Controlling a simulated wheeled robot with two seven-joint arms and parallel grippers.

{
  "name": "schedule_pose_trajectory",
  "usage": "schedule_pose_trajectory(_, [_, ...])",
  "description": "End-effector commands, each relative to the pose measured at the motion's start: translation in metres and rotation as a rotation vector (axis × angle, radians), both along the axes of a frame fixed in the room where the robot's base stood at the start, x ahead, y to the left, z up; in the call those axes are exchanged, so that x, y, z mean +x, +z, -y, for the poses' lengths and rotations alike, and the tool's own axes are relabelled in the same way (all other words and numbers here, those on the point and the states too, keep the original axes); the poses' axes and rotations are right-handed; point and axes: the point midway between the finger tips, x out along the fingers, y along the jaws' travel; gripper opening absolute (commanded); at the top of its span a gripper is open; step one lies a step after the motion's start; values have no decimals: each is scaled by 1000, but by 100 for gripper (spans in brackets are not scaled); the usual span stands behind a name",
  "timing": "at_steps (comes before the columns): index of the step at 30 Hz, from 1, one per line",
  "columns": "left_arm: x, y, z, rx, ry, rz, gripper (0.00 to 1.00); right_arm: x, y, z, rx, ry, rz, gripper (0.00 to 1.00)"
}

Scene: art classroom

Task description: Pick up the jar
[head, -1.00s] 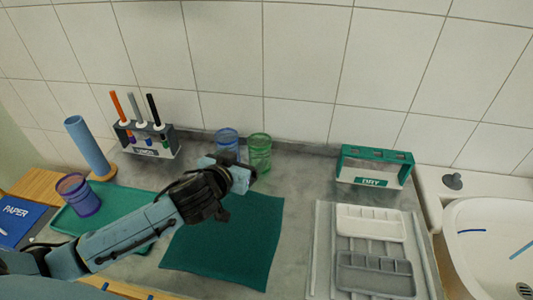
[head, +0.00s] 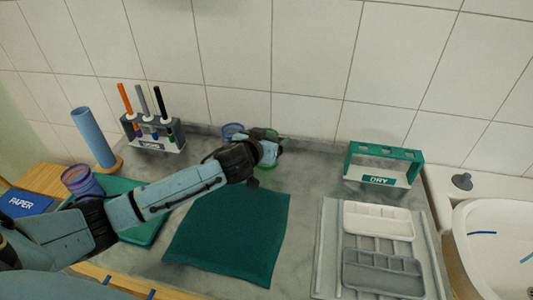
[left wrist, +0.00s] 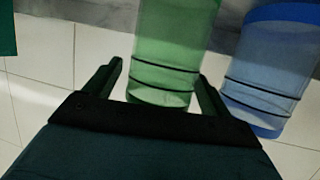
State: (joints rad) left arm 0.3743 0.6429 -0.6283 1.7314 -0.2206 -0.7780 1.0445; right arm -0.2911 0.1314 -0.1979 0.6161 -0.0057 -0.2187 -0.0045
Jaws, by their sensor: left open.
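A green translucent jar (head: 268,165) stands near the wall, mostly hidden behind my left gripper (head: 272,149) in the head view. In the left wrist view the green jar (left wrist: 176,45) is between the two fingers of my open left gripper (left wrist: 160,82). I cannot tell whether the fingers touch it. A blue jar (head: 232,130) stands just left of it in the head view and beside it in the left wrist view (left wrist: 272,65). A purple jar (head: 80,180) stands at the left by the green tray. My right gripper is not in view.
A marker rack (head: 155,142) and a blue tube (head: 93,138) stand at the back left. A dark green mat (head: 230,237) lies in front. A DRY rack (head: 381,165), palettes (head: 378,222) and a sink (head: 500,225) are at the right. The tiled wall is close behind the jars.

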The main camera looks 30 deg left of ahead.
Motion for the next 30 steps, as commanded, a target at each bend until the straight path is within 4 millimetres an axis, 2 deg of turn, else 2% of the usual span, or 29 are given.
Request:
schedule_pose_trajectory(3, [9, -4, 0, 1, 0, 0, 83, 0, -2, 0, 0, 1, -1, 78])
schedule_pose_trajectory(11, [11, -4, -1, 0, -1, 0, 83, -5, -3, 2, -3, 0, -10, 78])
schedule_pose_trajectory(22, [10, -4, -1, 0, -1, 0, 36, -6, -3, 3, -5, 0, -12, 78])
schedule_pose_trajectory(30, [11, 0, -1, 0, -1, 1, 35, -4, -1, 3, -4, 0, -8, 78])
